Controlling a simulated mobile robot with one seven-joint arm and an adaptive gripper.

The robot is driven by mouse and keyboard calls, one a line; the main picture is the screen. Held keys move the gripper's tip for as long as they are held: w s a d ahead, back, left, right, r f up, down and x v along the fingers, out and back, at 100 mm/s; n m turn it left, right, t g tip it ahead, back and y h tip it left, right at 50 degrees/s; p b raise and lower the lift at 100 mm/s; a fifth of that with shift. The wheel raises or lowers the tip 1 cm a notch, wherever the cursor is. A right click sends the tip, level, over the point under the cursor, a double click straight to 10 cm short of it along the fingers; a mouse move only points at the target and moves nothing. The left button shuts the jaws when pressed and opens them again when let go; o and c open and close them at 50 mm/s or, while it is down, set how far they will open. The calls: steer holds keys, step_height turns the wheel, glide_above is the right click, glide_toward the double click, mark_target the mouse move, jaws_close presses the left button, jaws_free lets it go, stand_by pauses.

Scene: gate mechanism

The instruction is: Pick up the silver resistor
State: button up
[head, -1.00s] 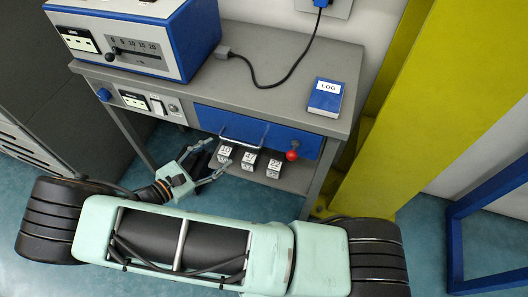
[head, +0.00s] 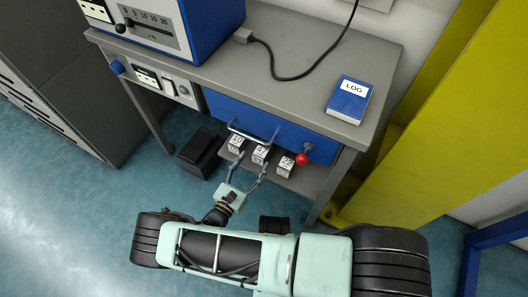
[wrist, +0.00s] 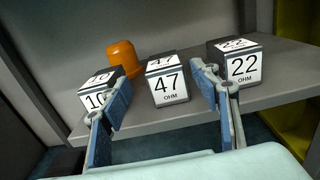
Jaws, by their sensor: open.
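Three block-shaped resistors with white labels stand in a row on the lower shelf of the bench. In the wrist view they are the 10 block (wrist: 100,91) at left, the 47 ohm block (wrist: 167,80) in the middle and the 22 ohm block (wrist: 238,65) at right. The sides show dark grey; I cannot tell which is the silver one. My gripper (head: 247,172) is open and empty in front of the row. In the wrist view its blue-padded fingers (wrist: 162,85) frame the 47 ohm block, without visible contact. The left finger partly covers the 10 block, the right finger the 22 ohm block's edge.
An orange cap-shaped object (wrist: 122,56) stands behind the blocks. A blue drawer (head: 268,128) with a metal handle and a red knob (head: 302,159) overhang the shelf. A black bin (head: 200,152) stands on the floor to the left. A yellow post (head: 440,130) rises to the right.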

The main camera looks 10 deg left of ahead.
mark_target(263, 150)
steer(key=shift+x, duration=1)
steer(key=w, duration=0.1)
steer(key=w+d+b, duration=0.1)
steer(key=w+d, duration=0.1)
steer(key=shift+w+f+b, duration=0.3)
steer(key=shift+w+f, duration=0.05)
steer(key=shift+f, duration=0.05)
steer(key=shift+w+d, duration=0.2)
steer(key=shift+w, duration=0.2)
steer(key=shift+c, duration=0.7)
steer(key=shift+r, duration=0.1)
steer(key=c, duration=1.4)
